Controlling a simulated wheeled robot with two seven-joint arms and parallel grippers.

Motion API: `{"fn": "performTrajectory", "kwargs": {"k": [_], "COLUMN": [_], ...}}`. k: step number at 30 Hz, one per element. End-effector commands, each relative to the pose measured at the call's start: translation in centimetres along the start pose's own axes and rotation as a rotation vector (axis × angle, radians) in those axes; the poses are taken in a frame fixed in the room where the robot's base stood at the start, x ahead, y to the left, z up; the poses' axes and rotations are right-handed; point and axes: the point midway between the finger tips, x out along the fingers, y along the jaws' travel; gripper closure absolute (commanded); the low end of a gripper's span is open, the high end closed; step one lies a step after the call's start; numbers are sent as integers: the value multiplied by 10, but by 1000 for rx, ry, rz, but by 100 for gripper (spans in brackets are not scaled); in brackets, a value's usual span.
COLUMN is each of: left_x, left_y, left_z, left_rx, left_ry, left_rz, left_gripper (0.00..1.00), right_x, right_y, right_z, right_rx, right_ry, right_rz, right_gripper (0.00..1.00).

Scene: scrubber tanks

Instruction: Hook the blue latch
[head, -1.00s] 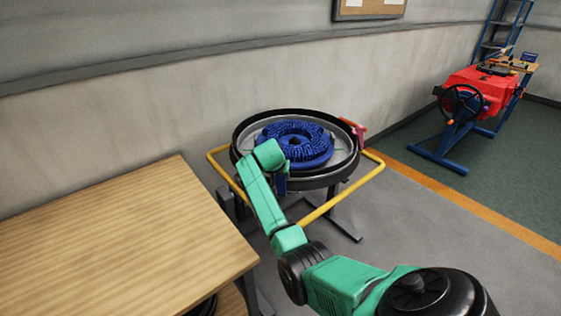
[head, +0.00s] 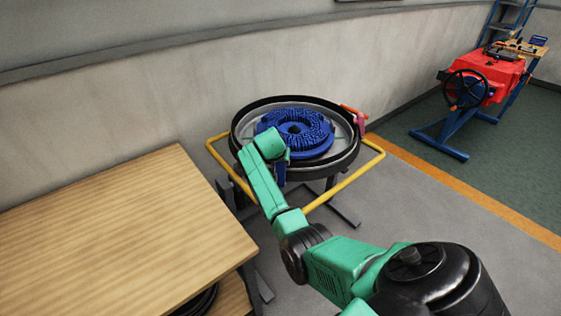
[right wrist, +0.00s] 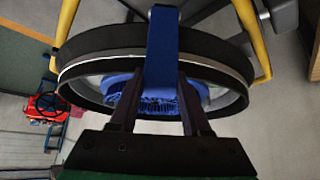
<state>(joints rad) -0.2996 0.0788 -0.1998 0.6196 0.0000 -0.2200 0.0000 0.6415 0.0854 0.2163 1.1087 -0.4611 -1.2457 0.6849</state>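The blue latch (right wrist: 163,45) is a flat blue strap at the near side of a round black-rimmed tank (right wrist: 97,42). It also shows in the head view (head: 281,173), just under the end of my green right arm. My right gripper (right wrist: 161,76) has its two dark fingers apart, one on each side of the latch's lower part in the right wrist view. Little gap shows between fingertips and latch; I cannot tell whether they touch. In the head view my arm mostly hides the gripper. My left gripper is not in view.
A blue brush ring (head: 298,136) lies inside the tank. A yellow tubular frame (head: 350,180) surrounds the tank. A wooden table (head: 110,235) stands at the left. A red machine with a handwheel (head: 487,75) stands at the far right. Grey floor is free right of the tank.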

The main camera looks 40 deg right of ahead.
Motion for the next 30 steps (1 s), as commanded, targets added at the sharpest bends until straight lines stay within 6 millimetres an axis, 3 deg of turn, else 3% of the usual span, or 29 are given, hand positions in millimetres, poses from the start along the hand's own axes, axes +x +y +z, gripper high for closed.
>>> {"fn": "performTrajectory", "kwargs": {"k": [1, 2, 3, 12, 16, 20, 30], "left_x": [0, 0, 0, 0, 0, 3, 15], "left_y": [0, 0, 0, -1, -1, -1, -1], "left_z": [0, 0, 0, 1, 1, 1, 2], "left_rx": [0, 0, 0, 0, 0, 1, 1], "left_ry": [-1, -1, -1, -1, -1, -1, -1], "left_rz": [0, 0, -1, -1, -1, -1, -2], "left_gripper": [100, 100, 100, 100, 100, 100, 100], "right_x": [-2, -2, -2, -2, -14, -41, -131], "right_y": [0, 0, 0, 0, -1, -2, -1], "right_z": [-5, -5, -4, -2, -2, -2, -1], "right_rx": [1, 1, 1, 1, 1, 3, 2], "right_ry": [13, 13, 12, 6, 7, 8, 8], "right_rz": [-2, -2, -2, -1, -3, -6, -4], "right_gripper": [37, 26, 22, 22, 22, 22, 22]}}
